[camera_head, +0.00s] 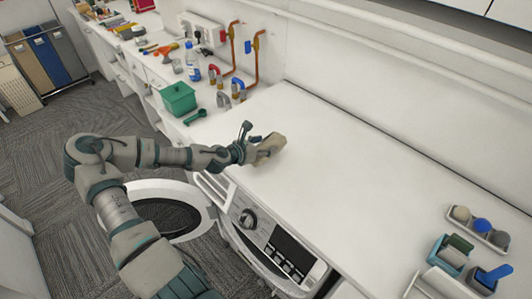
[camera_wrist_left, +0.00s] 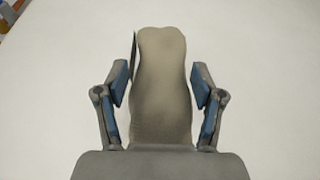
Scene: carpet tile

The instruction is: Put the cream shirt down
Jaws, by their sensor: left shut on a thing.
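The cream shirt (camera_head: 270,146) is a small bundled tan-cream cloth at the white countertop, above the washing machine. In the left wrist view the shirt (camera_wrist_left: 160,85) shows as a long, smooth shape between the fingers. My left gripper (camera_head: 255,152) is shut on it, and it also shows in the left wrist view (camera_wrist_left: 161,90) with a finger on each side of the cloth. The shirt is at or just above the counter; I cannot tell whether it touches. My right gripper is not in view.
The washing machine (camera_head: 275,245) stands below the counter with its round door (camera_head: 145,190) open. A green box (camera_head: 178,98), a green scoop (camera_head: 196,116), a bottle (camera_head: 192,62) and pipes (camera_head: 256,55) are at the back left. Small containers (camera_head: 478,228) sit at the right. The middle counter (camera_head: 350,160) is clear.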

